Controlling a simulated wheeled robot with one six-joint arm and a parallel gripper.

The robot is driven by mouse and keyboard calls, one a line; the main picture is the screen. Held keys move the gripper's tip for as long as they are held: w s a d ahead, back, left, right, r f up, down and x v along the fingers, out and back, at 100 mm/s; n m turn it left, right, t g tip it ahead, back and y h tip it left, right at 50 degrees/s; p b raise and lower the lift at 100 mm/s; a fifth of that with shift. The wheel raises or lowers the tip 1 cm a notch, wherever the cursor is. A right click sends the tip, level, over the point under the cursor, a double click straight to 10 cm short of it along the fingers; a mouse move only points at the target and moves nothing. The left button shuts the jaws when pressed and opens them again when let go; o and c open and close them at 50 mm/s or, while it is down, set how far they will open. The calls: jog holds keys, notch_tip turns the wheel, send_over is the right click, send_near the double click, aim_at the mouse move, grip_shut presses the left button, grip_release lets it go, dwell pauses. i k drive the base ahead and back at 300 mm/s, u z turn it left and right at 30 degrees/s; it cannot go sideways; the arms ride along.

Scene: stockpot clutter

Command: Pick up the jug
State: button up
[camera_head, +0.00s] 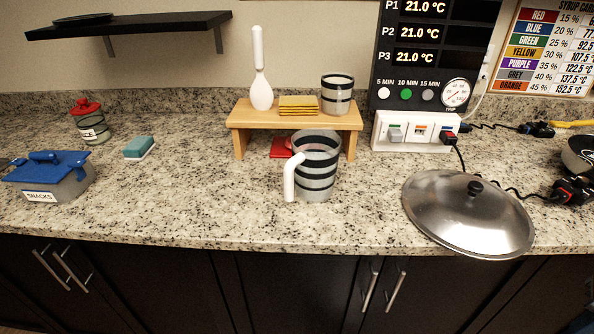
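The jug (318,169) stands upright on the granite counter, near the middle of the head view. It is translucent grey with dark horizontal bands. Its white handle (289,177) points to the left and slightly toward the front. The jug stands in front of a small wooden riser and hides part of it. My gripper does not show in this view.
A red item (281,148) lies beneath. A metal lid (468,212) overhangs the counter edge at right. A blue-lidded snack box (62,187) sits left.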

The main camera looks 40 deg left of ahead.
aim_at(312, 169)
jog(key=z, duration=0.75)
jog(key=k, duration=1.1)
jog(key=u, duration=1.45)
jog(key=i, duration=0.5)
jog(key=u, duration=0.05)
